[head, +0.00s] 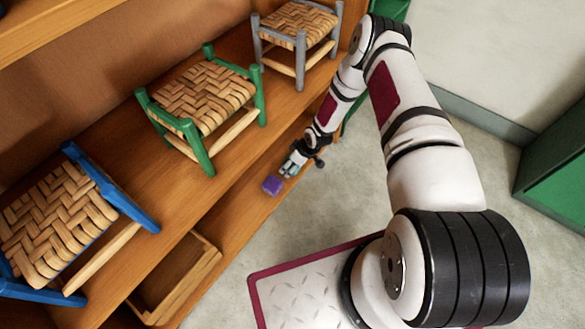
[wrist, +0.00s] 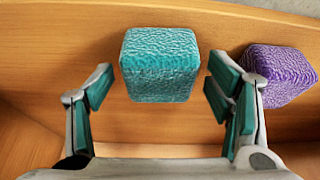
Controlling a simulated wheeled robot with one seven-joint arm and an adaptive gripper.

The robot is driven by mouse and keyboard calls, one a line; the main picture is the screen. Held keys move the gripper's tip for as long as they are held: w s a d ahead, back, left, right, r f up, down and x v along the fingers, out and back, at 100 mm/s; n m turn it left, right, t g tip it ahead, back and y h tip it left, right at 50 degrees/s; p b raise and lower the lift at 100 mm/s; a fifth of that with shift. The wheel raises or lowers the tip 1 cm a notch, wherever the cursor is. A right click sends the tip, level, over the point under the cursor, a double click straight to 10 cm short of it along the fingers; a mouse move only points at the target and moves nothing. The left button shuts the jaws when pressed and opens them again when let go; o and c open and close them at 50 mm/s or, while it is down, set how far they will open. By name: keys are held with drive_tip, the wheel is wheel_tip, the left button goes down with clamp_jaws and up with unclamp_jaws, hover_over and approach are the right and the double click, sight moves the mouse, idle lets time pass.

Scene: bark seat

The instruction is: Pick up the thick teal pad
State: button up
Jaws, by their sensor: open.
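The thick teal pad (wrist: 160,65) is a textured block on a wooden shelf. In the wrist view it sits upper centre, between and a little beyond my open fingers. My gripper (wrist: 160,92) is open and empty, with one finger on each side of the pad's near part. Gaps show between the fingers and the pad. In the head view my gripper (head: 290,168) reaches over the lower shelf, and the pad cannot be clearly told apart from the fingers there.
A purple block (wrist: 277,76) lies just right of the pad; the head view shows it too (head: 272,185). A wooden tray (head: 205,262) sits on the lower shelf (head: 232,222). Stools with green (head: 197,150), blue (head: 105,188) and grey (head: 300,62) frames stand on the shelf above.

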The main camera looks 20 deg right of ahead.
drive_tip(key=shift+f, duration=0.1)
drive_tip(key=shift+c, duration=0.5)
drive_tip(key=c, duration=0.9)
